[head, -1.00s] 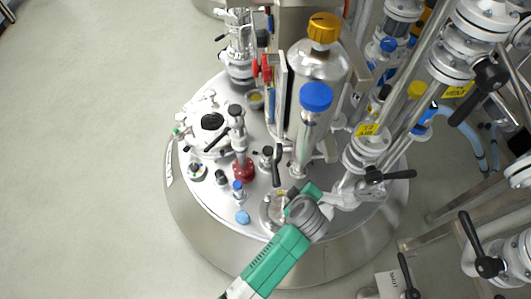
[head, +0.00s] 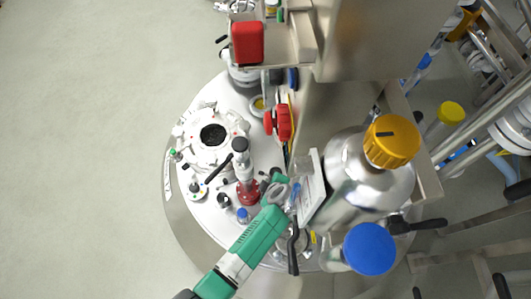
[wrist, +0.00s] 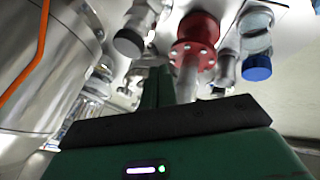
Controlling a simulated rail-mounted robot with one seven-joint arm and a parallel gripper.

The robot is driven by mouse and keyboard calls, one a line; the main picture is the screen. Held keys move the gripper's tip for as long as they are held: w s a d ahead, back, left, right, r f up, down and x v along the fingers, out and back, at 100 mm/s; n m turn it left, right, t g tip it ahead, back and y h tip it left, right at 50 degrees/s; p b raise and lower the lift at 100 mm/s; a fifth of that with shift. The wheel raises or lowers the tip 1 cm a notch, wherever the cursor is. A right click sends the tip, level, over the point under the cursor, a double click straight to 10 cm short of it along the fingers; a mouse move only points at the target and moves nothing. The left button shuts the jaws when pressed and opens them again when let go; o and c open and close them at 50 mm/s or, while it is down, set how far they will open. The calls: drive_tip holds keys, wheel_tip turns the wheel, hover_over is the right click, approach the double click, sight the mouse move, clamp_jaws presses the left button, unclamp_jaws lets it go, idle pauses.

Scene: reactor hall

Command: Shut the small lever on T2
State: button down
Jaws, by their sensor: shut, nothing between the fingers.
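My gripper (head: 280,181) is shut and empty over the steel vessel lid (head: 203,205), just right of a red-flanged fitting (head: 247,192). In the wrist view its green fingers (wrist: 157,88) point towards the lid fittings, with the red flange (wrist: 194,38) just beyond. Several black levers show in the head view: one hanging below my gripper (head: 293,252), one left of the red-flanged fitting (head: 217,169), one at the right (head: 418,226). No T2 label is readable now, so I cannot tell which lever is T2's. The spot under the fingertips is partly hidden.
A steel cylinder with a yellow cap (head: 391,141) and a blue-capped tube (head: 369,249) stand close on the right. A red-handled valve (head: 283,122) and a red box (head: 247,42) are above my gripper. Pipes crowd the right edge. The floor (head: 80,150) on the left is clear.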

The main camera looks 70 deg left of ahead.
sight(263, 174)
drive_tip(key=b+x, duration=0.4)
drive_tip(key=x, duration=0.5)
